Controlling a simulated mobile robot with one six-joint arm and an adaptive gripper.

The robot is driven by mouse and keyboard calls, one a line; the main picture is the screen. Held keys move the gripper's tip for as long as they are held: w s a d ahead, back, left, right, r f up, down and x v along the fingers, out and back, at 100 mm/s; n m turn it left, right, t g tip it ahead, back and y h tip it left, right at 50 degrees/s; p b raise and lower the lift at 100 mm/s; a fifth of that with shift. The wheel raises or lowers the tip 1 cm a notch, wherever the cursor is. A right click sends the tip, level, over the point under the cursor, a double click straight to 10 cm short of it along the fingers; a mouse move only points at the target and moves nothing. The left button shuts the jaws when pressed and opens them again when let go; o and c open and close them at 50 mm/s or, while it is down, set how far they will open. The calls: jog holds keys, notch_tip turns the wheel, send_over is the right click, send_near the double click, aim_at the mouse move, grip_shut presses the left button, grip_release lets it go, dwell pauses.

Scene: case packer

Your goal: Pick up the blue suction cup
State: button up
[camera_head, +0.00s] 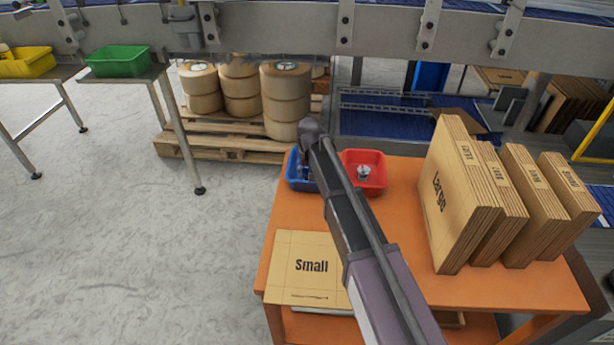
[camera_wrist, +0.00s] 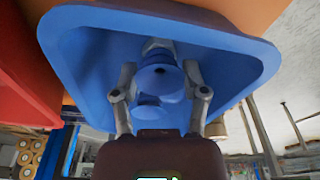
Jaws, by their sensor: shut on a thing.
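The blue suction cup (camera_wrist: 158,82) shows in the wrist view between the two fingers of my gripper (camera_wrist: 159,74), which is shut on it. A second rounded blue shape shows just beside it; I cannot tell if it is part of the same cup. The cup is at the blue bin (camera_wrist: 88,20), whose walls surround it in this view. In the head view the blue bin (camera_head: 294,172) stands on the orange table, and my arm hides most of the bin's inside, the cup and the fingers.
A red bin (camera_head: 377,160) with a grey part (camera_head: 363,172) stands right of the blue bin. The orange table (camera_head: 400,215) also holds a flat "Small" carton (camera_head: 305,285) and upright carton stacks (camera_head: 460,200) at right. A conveyor (camera_head: 270,35) runs behind.

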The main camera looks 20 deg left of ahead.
aim_at(308, 172)
jog(key=shift+r, duration=0.15)
notch_tip(308, 172, up, 10)
jog(key=p, duration=1)
jog(key=shift+f, duration=0.2)
dwell(0.5)
notch_tip(308, 172, up, 3)
jog(key=p, duration=0.3)
jog(key=shift+w, duration=0.1)
dwell(0.5)
